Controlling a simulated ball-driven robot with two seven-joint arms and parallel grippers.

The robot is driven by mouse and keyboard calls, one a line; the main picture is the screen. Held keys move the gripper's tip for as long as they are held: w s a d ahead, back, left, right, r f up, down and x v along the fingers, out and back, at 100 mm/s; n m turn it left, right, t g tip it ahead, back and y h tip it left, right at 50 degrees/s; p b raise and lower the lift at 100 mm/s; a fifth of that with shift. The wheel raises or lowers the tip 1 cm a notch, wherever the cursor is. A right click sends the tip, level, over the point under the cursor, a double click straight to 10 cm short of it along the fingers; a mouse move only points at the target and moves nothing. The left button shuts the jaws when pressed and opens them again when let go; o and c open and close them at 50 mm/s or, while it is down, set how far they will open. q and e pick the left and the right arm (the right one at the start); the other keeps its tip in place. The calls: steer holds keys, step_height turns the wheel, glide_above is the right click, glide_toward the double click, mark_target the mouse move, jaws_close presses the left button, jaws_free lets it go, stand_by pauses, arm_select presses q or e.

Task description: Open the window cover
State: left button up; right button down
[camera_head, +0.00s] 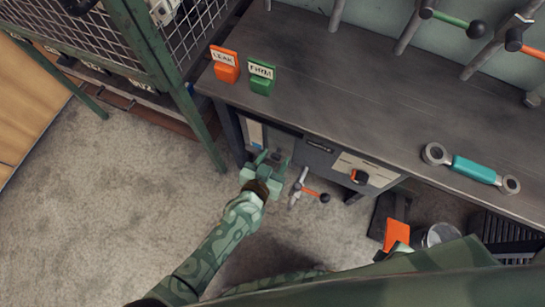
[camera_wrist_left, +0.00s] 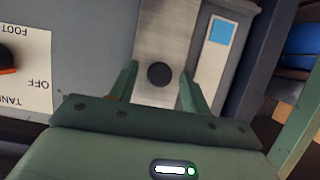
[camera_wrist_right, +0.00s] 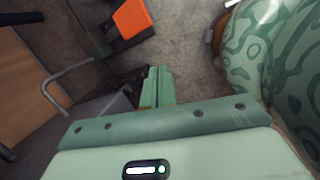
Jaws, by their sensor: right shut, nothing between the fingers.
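A brushed metal plate with a round dark knob (camera_wrist_left: 159,74), apparently the window cover (camera_wrist_left: 168,30), is on the grey panel in the left wrist view. To its right is a pale strip with a blue patch (camera_wrist_left: 219,31), which also shows in the head view (camera_head: 256,133). My left gripper (camera_wrist_left: 159,88) is open, one finger on each side of the knob; contact is not visible. In the head view my left gripper (camera_head: 271,160) is in front of the panel below the bench and hides the knob. My right gripper (camera_wrist_right: 158,72) is shut and empty, away from the panel.
The workbench top (camera_head: 330,100) overhangs the panel. A switch plate (camera_head: 366,172) with a dark knob and an orange-handled valve (camera_head: 311,191) are to the right of the left gripper. A green wire cage (camera_head: 150,45) stands to the left. Open floor (camera_head: 110,200) lies left of the arm.

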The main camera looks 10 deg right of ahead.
arm_select(q)
steer(key=shift+r, duration=0.1)
arm_select(e)
steer(key=shift+w+a+r, duration=0.15)
steer(key=shift+a, duration=0.05)
arm_select(q)
steer(key=p+v, duration=0.2)
steer(key=v, duration=0.1)
steer(key=shift+s+a+r, duration=0.15)
steer(key=shift+a+r, duration=0.05)
steer(key=shift+r, duration=0.05)
steer(key=p, duration=0.4)
glide_toward(274, 157)
steer(key=s+a, duration=0.1)
steer(key=shift+p+v, duration=1.3)
steer(key=shift+v, duration=1.55)
arm_select(e)
steer(key=s+f+m+g+y, duration=0.1)
steer(key=s+f, duration=0.4)
steer(key=s, duration=0.6)
steer(key=s+f+m+g+y, duration=0.1)
steer(key=s+f, duration=0.4)
steer(key=s, duration=0.7)
steer(key=shift+a+m+y, duration=0.3)
steer(key=shift+m, duration=0.4)
arm_select(q)
steer(key=shift+s+f, duration=0.15)
arm_select(e)
steer(key=shift+s, duration=0.1)
